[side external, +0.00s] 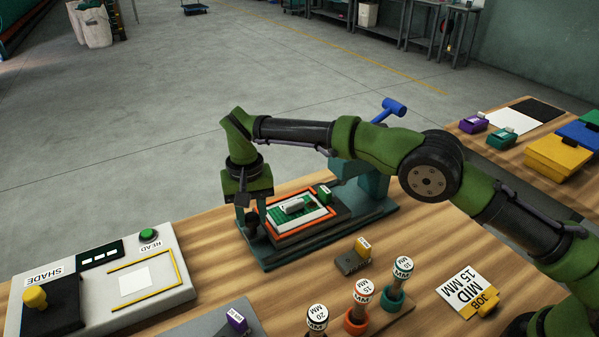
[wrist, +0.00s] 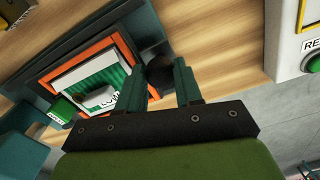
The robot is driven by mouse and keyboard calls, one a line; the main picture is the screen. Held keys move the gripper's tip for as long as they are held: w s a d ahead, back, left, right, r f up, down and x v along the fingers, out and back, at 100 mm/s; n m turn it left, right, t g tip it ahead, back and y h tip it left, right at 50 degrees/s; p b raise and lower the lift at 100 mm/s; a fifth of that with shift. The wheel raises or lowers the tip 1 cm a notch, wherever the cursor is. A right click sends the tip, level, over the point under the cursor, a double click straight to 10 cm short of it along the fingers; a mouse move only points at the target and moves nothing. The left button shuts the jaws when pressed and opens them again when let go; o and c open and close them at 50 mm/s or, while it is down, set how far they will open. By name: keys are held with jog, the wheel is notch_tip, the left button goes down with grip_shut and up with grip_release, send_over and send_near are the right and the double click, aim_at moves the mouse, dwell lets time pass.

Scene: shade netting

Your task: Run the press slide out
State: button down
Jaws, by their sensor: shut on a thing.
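The press slide (side external: 279,233) is an orange-framed tray with a white inner border and a green piece inside, on the dark teal press base (side external: 285,258). A small white block lies on the green piece. My gripper (side external: 251,222) is at the slide's left end, pointing down, shut on a dark round knob (side external: 254,232). In the wrist view the two teal fingers (wrist: 162,82) stand either side of the black knob (wrist: 160,72), beside the orange slide frame (wrist: 118,44). The fingers partly hide the knob. The teal press head (side external: 368,172) with a blue lever (side external: 395,106) stands at the right.
A shade reader (side external: 170,285) with a yellow knob and a green button is at the left. Handled 10, 15 and 20 MM tools (side external: 361,296) stand in front of the press. A card (side external: 468,284) reads "MID 15 MM JOB". Bare wood lies between reader and press.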

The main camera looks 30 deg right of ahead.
jog(key=shift+r, duration=0.1)
jog(key=c, duration=0.8)
grip_release()
jog(key=shift+o, duration=0.2)
jog(key=shift+r, duration=3.7)
